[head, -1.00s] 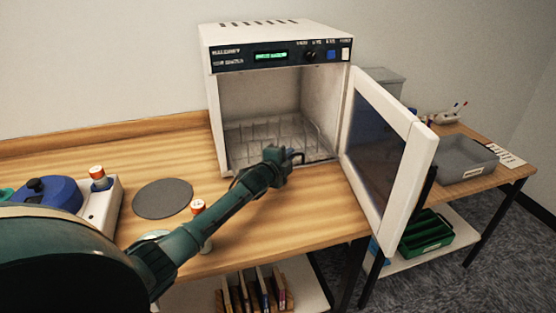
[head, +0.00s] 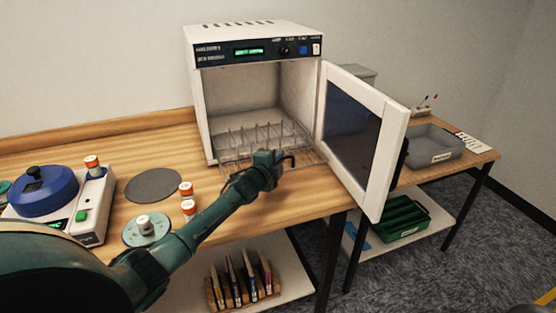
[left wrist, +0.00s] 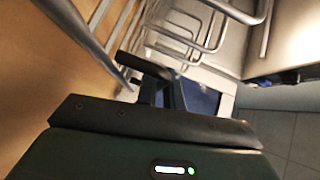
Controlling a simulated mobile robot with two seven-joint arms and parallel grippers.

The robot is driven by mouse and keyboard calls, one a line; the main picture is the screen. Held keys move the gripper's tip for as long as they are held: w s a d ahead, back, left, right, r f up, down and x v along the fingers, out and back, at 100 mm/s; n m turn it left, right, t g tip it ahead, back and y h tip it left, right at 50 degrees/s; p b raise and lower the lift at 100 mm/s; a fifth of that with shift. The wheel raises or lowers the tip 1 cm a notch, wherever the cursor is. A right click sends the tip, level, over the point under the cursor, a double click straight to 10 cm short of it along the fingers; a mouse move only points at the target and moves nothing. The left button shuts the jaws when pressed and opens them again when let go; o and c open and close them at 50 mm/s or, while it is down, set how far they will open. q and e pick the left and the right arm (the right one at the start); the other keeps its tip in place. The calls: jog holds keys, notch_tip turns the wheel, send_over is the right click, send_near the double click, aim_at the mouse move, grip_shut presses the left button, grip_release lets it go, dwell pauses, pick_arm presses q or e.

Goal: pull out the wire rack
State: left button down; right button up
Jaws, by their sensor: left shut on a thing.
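The wire rack (head: 262,138) is a thin metal grid with upright wires. It sticks partly out of the open front of the white oven (head: 252,88) over the wooden bench. My left gripper (head: 284,160) is at the rack's front edge and shut on it. In the left wrist view the rack's wires (left wrist: 185,35) run close beyond the fingers (left wrist: 150,75), whose grip is partly hidden. The oven door (head: 365,140) stands wide open to the right. My right gripper is not in view.
Orange-capped bottles (head: 187,198), a dark round mat (head: 153,185) and a blue-lidded device (head: 45,190) stand left on the bench. The open door blocks the right side. A grey tray (head: 433,145) sits on the side table.

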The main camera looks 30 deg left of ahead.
pick_arm(q)
jog(key=c, duration=1.5)
grip_release()
jog(key=shift+s, duration=0.1)
jog(key=s, duration=0.4)
jog(key=s+r, duration=0.1)
jog(key=s, duration=0.3)
jog(key=s+d+r, duration=0.1)
jog(key=s, duration=0.3)
jog(key=shift+s, duration=0.4)
